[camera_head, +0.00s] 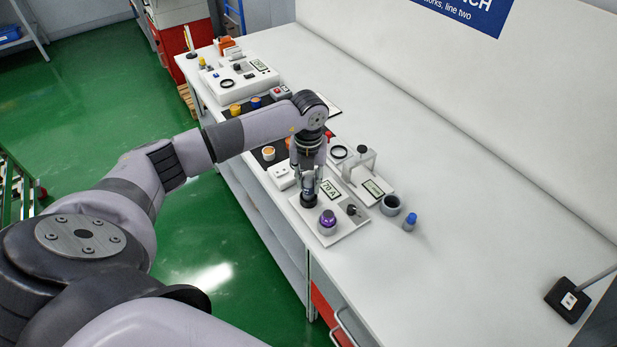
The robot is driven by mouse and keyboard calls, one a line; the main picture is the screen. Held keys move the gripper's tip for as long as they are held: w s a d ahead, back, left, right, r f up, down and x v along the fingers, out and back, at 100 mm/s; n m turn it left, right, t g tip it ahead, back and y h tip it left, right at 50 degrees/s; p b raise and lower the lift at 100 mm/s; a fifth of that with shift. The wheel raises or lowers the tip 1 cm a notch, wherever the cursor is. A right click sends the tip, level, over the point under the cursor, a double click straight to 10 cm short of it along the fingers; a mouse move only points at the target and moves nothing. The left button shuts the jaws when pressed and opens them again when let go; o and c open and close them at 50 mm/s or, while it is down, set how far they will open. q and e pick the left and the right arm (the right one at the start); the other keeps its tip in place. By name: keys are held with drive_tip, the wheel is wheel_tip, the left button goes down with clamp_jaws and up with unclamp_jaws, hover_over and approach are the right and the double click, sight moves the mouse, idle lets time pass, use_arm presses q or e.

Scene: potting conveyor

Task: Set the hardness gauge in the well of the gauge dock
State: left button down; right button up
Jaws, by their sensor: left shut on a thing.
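My left gripper (311,180) reaches down over a white tray-like dock (330,238) near the front edge of the bench. It is shut on a dark, round thing (309,198), which I take for the hardness gauge; the fingers and wrist hide much of it. The dock carries a small card reading "70 A" (331,190), a purple-topped round piece (327,218) and a small dark knob (351,210). I cannot tell whether the held thing touches the dock, and I see no clear well. My right gripper is not in view.
Behind the dock stands a white stand with a display (373,188). To its right are a dark grey cup (390,205) and a blue-capped bottle (409,222). Dark mats with small pots and another white instrument (240,85) lie farther left. The bench's right side is mostly clear.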

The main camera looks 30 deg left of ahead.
use_arm(q)
drive_tip(key=shift+f, duration=0.2)
drive_tip(key=c, duration=1.3)
unclamp_jaws()
drive_tip(key=shift+r, duration=0.15)
wheel_tip(320, 180, up, 12)
drive_tip(key=b, duration=0.4)
